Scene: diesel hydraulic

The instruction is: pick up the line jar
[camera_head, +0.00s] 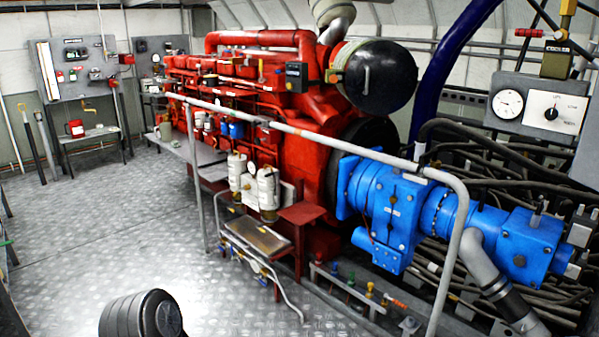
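I cannot tell for sure which thing is the line jar. A small pale container (165,131) stands at the far end of the grey bench beside the red engine. A red can (75,128) stands on a small table at the back left. Two white canisters (267,188) are mounted on the engine's near side. Neither of my grippers shows in the head view.
The red engine (310,150) and blue hydraulic unit (400,205) fill the middle and right. A grey handrail (335,143) runs along them. A gauge panel (537,106) stands at right. The metal floor (105,215) at left is largely clear.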

